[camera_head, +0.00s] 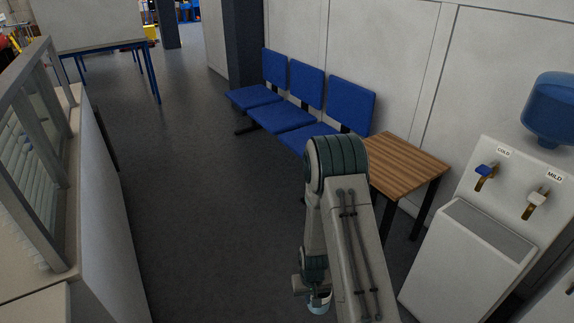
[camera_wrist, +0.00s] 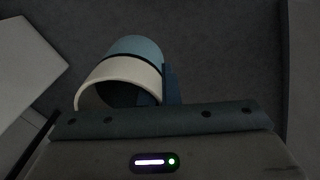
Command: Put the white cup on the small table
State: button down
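The white cup (camera_wrist: 118,76), pale with a light blue band and a dark stripe, is at my gripper in the wrist view, its open mouth toward the camera. A dark finger of my gripper (camera_wrist: 160,90) stands against its right side; the other finger is hidden. The cup also shows in the head view (camera_head: 319,303), low beneath my wrist and above the floor, so my gripper appears shut on it. The small table (camera_head: 408,158), with a slatted wooden top and dark legs, stands right of my arm; its visible top is bare. My arm covers its left edge.
Blue chairs (camera_head: 283,116) line the wall left of the table. A water dispenser (camera_head: 490,225) with two taps stands right of it. A counter with a glazed frame (camera_head: 45,140) runs along the left. The floor (camera_head: 190,190) between is clear.

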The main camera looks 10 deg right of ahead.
aim_at(387, 164)
jog(key=z, duration=0.5)
jog(key=i, duration=1.6)
jog(key=z, duration=0.55)
